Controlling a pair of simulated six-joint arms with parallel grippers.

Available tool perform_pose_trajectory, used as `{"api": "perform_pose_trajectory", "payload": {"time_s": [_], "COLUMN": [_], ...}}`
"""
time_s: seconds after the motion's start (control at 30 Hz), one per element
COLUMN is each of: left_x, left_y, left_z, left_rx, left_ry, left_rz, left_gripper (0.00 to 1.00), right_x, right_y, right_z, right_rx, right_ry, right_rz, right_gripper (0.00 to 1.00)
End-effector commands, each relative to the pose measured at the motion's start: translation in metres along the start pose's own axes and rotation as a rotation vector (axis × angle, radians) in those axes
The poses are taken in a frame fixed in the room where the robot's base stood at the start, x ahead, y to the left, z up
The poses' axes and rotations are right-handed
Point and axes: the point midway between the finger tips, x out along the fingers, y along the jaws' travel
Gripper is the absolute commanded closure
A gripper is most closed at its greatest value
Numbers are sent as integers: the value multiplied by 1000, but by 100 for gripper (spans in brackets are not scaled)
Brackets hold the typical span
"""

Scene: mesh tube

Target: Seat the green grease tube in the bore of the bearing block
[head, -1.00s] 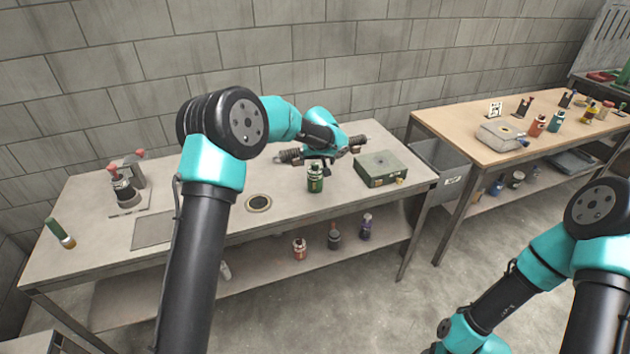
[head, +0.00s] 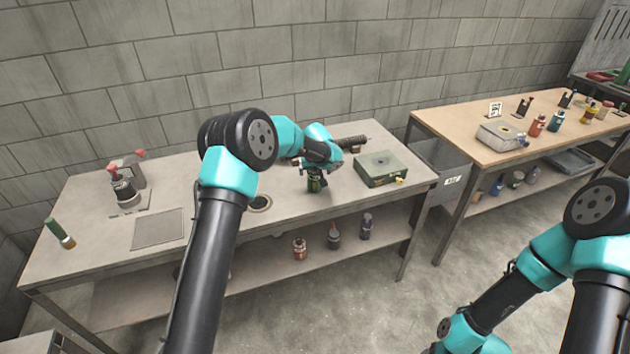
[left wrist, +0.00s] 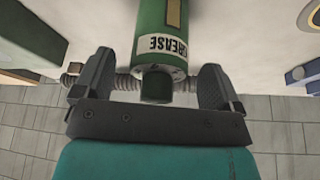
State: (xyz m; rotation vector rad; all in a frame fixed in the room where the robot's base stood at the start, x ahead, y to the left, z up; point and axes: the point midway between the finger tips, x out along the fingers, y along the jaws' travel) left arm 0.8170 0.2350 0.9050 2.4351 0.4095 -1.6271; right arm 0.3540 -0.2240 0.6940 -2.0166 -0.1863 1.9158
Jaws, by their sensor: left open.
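The green grease tube (head: 314,184) stands upright on the left bench; its label and narrow dark neck show in the left wrist view (left wrist: 163,45). My left gripper (head: 313,168) is at its upper end and hides part of it in the head view. In the left wrist view my open jaws (left wrist: 158,80) stand on either side of the neck end, with gaps showing. My right gripper is out of view.
A dark ribbed piece (head: 350,143) lies behind the gripper. A ring (head: 259,203) is set in the bench left of the tube. A green tube with an orange end (head: 60,233) lies at the far left.

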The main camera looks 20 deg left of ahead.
Motion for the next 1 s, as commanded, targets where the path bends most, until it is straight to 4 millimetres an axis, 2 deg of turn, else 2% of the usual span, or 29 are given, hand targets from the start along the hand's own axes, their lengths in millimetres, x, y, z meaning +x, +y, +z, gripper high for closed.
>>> {"api": "perform_pose_trajectory", "payload": {"time_s": [0.1,0.2,0.67,1.0], "left_x": [15,20,20,20], "left_y": [0,0,0,0], "left_z": [0,0,0,0], "left_rx": [0,0,0,0], "left_ry": [-1,0,0,0], "left_rz": [0,0,0,0], "left_gripper": [10,10,10,41], "right_x": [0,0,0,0], "right_y": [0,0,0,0], "right_z": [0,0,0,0], "right_rx": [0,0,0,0], "right_ry": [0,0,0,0], "right_rz": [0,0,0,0], "right_gripper": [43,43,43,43]}}
